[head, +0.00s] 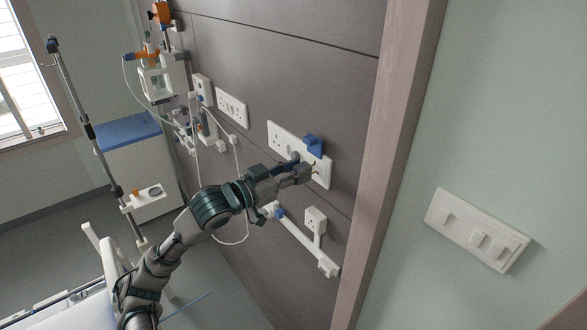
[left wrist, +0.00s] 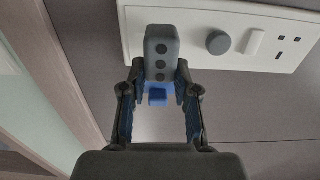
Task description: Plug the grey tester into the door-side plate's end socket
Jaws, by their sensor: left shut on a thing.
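My left gripper (head: 298,174) reaches up to the white door-side plate (head: 281,136) on the wall panel. In the left wrist view the gripper (left wrist: 160,100) is shut on the grey tester (left wrist: 162,50), a block with three dark dots. The tester covers part of the white plate (left wrist: 198,18) near its end by the wooden frame. A blue block (head: 313,144) shows at the plate's upper edge in the head view. My right gripper is out of view.
A trunking strip with a small socket (head: 316,220) runs below the plate. Another white plate (head: 232,107) and medical fittings with tubing are farther left. The wooden door frame (head: 392,150) stands close on the right. A switch plate (head: 478,230) is beyond it.

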